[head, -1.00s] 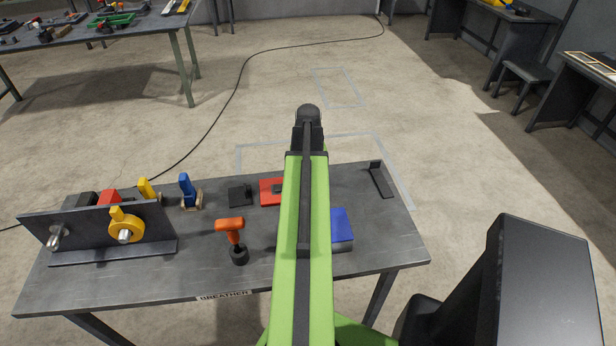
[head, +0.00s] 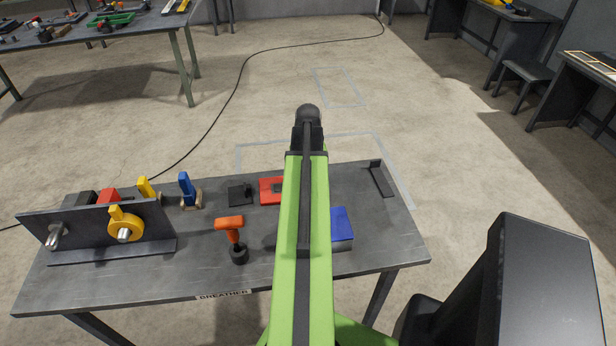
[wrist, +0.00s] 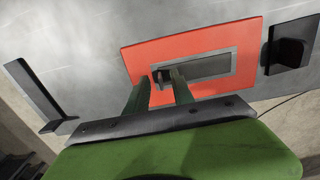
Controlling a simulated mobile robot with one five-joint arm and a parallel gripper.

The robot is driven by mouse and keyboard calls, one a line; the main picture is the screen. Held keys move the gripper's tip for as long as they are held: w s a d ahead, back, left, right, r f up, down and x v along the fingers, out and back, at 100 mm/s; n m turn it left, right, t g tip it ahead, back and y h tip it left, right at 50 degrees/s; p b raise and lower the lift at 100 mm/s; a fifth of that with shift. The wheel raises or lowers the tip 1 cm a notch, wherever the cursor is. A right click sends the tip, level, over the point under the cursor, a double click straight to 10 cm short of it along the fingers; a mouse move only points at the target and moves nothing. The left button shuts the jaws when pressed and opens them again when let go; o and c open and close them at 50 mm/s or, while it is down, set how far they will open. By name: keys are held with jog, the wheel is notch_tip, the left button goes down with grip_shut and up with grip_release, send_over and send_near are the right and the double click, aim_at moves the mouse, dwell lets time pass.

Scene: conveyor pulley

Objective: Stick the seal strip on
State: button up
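A red plate (head: 268,192) lies on the workbench, partly hidden by my arm in the head view. In the wrist view the red plate (wrist: 222,38) carries a grey rectangular strip (wrist: 208,67) with a small dark tab at its left end. I cannot tell for sure whether this is the seal strip. My gripper (wrist: 161,76) has two green fingers, set apart, over the plate at the tab end. The tab shows between or just beyond the fingertips; contact cannot be told. In the head view my gripper is hidden behind my arm.
On the workbench (head: 200,278) stand a dark panel (head: 80,227) with a yellow clamp, an orange-handled tool (head: 231,224), a blue-handled piece (head: 187,190), a black bracket (head: 240,194), a blue block (head: 341,224) and a dark L-shaped bracket (head: 380,182).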

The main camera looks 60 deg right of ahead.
jog(key=shift+r, duration=0.1)
notch_tip(320, 180, up, 17)
jog(key=p, duration=1.7)
jog(key=shift+r, duration=0.1)
jog(key=shift+s, duration=0.1)
